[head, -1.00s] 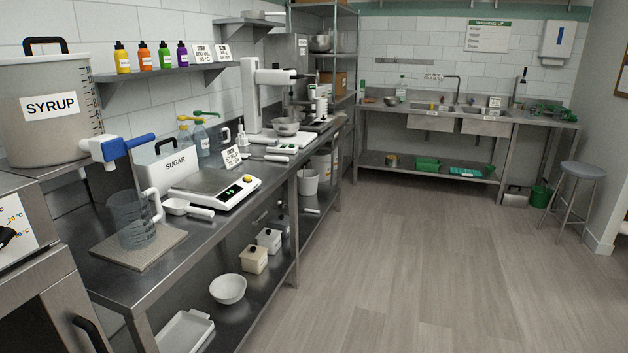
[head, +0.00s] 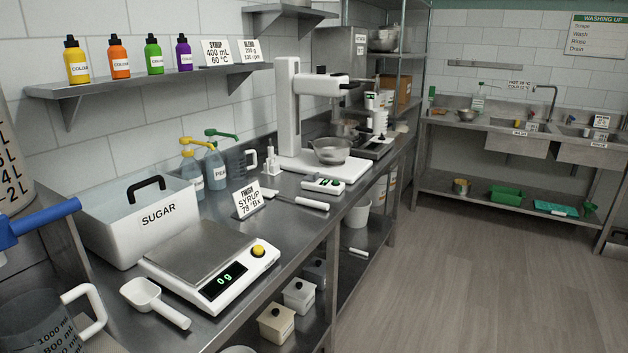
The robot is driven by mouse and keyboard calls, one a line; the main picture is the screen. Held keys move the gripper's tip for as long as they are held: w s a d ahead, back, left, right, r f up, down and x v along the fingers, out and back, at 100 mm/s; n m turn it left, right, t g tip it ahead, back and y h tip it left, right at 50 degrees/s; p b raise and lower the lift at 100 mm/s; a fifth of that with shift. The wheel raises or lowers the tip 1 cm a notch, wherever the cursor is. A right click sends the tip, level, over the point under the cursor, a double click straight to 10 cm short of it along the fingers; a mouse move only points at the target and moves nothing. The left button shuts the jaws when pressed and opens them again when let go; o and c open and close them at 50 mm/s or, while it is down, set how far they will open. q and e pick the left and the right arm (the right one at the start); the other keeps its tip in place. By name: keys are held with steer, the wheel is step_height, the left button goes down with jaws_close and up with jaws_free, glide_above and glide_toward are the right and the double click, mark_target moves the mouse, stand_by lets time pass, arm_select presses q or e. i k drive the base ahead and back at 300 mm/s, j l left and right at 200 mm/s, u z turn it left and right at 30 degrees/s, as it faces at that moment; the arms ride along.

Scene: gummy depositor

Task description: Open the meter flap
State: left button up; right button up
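A small white device with a dark green display (head: 323,186), possibly the meter, lies on the steel counter in front of the stand mixer. It is small in the view, and I cannot make out a flap or whether one is open or shut. A sign reading "FINISH SYRUP 78 °Bx" (head: 247,199) stands to its left. Neither of my grippers shows in the head view.
A white-handled tool (head: 300,203) lies in front of the device. A scale reading 0 g (head: 212,262), a scoop (head: 155,302), a sugar bin (head: 139,222) and a measuring jug (head: 45,325) crowd the near counter. The mixer (head: 291,110) stands behind. Open floor (head: 470,280) lies right.

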mark_target(314, 178)
steer(key=i+l+u, duration=0.1)
steer(key=u, duration=0.3)
steer(key=i+l+u, duration=0.15)
steer(key=u, duration=0.25)
steer(key=i+l+u, duration=0.2)
steer(key=i+l, duration=0.2)
steer(key=l, duration=0.25)
steer(key=i+l+u, duration=0.1)
steer(key=l, duration=0.25)
steer(key=i+l+u, duration=0.1)
steer(key=i+l, duration=0.15)
steer(key=i+l+u, duration=0.1)
steer(key=l, duration=0.35)
steer(key=i+l+u, duration=0.1)
steer(key=l, duration=0.3)
steer(key=i, duration=0.1)
